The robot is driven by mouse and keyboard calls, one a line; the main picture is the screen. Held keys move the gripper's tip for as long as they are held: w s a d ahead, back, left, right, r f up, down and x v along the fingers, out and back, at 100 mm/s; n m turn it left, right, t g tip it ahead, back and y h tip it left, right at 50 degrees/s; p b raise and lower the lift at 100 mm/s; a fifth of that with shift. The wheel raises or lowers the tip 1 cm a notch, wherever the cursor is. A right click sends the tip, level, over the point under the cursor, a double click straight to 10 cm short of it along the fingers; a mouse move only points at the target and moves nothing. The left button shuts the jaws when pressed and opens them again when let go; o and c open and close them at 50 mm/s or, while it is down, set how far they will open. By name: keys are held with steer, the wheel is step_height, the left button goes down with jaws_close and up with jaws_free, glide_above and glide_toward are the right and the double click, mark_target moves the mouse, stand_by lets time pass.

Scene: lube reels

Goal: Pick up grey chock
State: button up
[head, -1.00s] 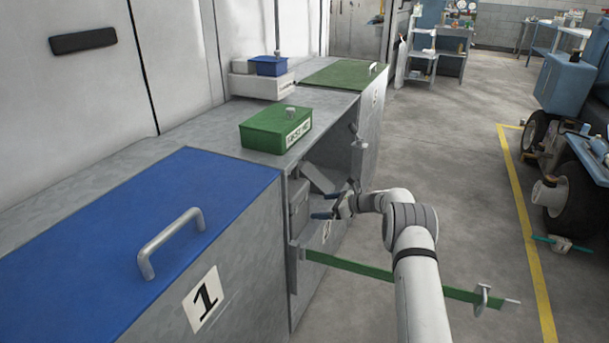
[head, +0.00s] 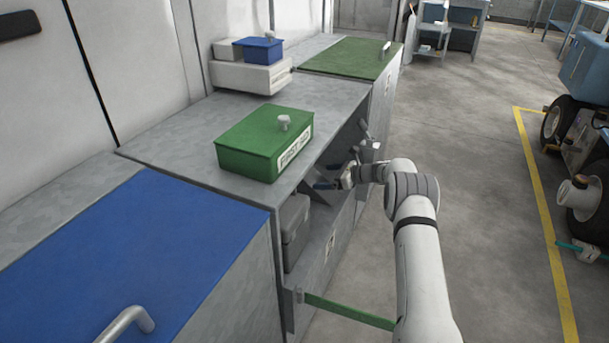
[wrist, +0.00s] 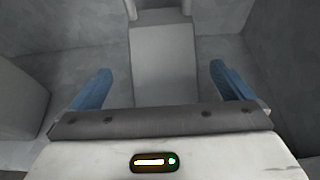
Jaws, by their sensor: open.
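The grey chock (wrist: 165,62) is a pale grey wedge-like block with a sloping face, inside the open cabinet bay. In the wrist view it stands straight ahead, between the lines of my two blue fingers. In the head view only part of it shows, behind my gripper. My gripper (wrist: 161,85) is open and empty, with clear gaps on both sides of the chock. In the head view my gripper (head: 332,180) reaches into the bay opening, its fingers partly shaded.
A grey case (head: 295,232) stands left of the chock in the bay; its side shows in the wrist view (wrist: 18,105). A green first-aid box (head: 264,143) sits on the cabinet top (head: 180,138) above.

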mark_target(313, 176)
steer(key=b+x, duration=0.1)
steer(key=x, duration=0.2)
steer(key=b+x, duration=0.2)
steer(key=x, duration=0.1)
steer(key=shift+w+a+f, duration=0.15)
steer(key=shift+w+a, duration=0.05)
steer(key=shift+w, duration=0.15)
steer(key=shift+w+a, duration=0.25)
steer(key=shift+a, duration=0.35)
steer(key=shift+c, duration=0.2)
steer(key=c, duration=1.4)
steer(key=shift+c, duration=0.4)
